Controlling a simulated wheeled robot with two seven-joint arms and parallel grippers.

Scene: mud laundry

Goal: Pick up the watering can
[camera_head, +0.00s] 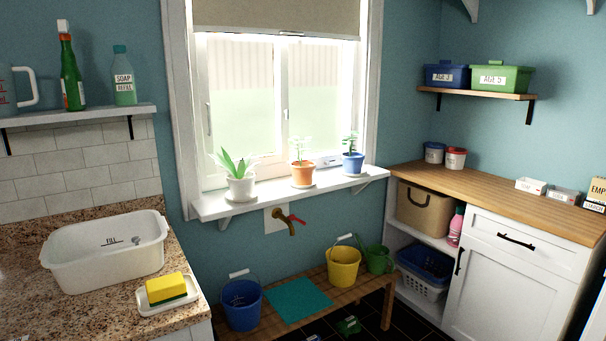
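A teal vessel with a white handle (12,92) is cut off by the left edge, on the upper left shelf. Neither of my grippers shows in the head view.
The bench (268,325) also bears a blue bucket (242,304) and a teal mat (299,300). A red-handled tap (287,221) juts from the wall above. Potted plants line the windowsill (216,207). A green item (348,325) lies on the dark floor. The right countertop (500,195) is mostly clear.

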